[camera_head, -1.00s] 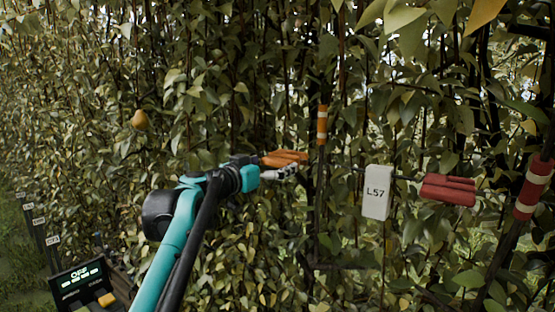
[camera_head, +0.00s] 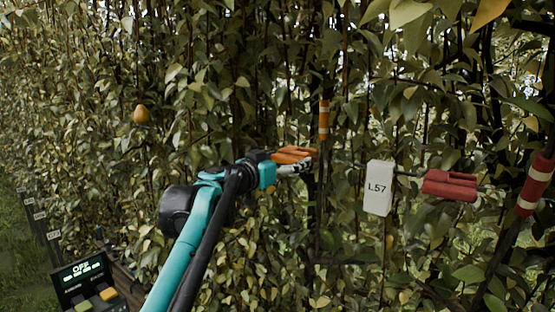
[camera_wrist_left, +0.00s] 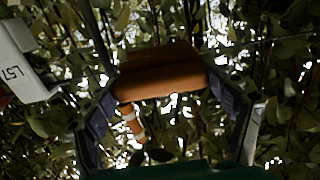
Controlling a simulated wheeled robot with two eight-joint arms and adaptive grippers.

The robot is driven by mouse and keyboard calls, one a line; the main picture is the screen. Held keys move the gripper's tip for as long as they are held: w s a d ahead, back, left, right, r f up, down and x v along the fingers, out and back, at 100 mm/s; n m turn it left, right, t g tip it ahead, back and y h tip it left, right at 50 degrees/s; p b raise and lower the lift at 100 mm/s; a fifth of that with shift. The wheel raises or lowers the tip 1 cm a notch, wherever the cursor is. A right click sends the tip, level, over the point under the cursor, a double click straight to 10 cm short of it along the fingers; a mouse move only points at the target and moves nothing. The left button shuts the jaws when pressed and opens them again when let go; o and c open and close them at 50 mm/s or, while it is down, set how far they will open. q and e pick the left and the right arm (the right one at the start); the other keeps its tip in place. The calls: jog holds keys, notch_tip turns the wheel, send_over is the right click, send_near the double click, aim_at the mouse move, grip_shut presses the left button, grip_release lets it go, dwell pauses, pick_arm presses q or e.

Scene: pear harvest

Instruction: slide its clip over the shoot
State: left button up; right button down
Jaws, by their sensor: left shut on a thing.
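My left gripper (camera_head: 302,163) is shut on an orange clip (camera_head: 290,155), held level among the leaves. In the left wrist view the clip (camera_wrist_left: 160,72) lies crosswise between the two fingers. A thin upright shoot with an orange and white band (camera_head: 323,121) stands just right of the clip's tip in the head view. The band also shows beneath the clip in the left wrist view (camera_wrist_left: 132,124). I cannot tell whether the clip touches the shoot. My right gripper is not in view.
A white label marked L57 (camera_head: 378,188) hangs right of the shoot. Further right are a red clip-like piece (camera_head: 449,186) and a red and white banded post (camera_head: 535,186). A pear (camera_head: 141,114) hangs at left. A control box reading OFF (camera_head: 83,272) is at lower left. Dense foliage surrounds everything.

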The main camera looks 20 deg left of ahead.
pick_arm(q)
jog(key=d, duration=0.1)
jog(key=s+d, duration=0.1)
jog(key=d, duration=0.2)
jog(key=shift+s+d, duration=0.25)
jog(key=shift+s, duration=0.05)
jog(key=o, duration=1.6)
jog(key=shift+d, duration=0.3)
jog(key=shift+v, duration=6.05)
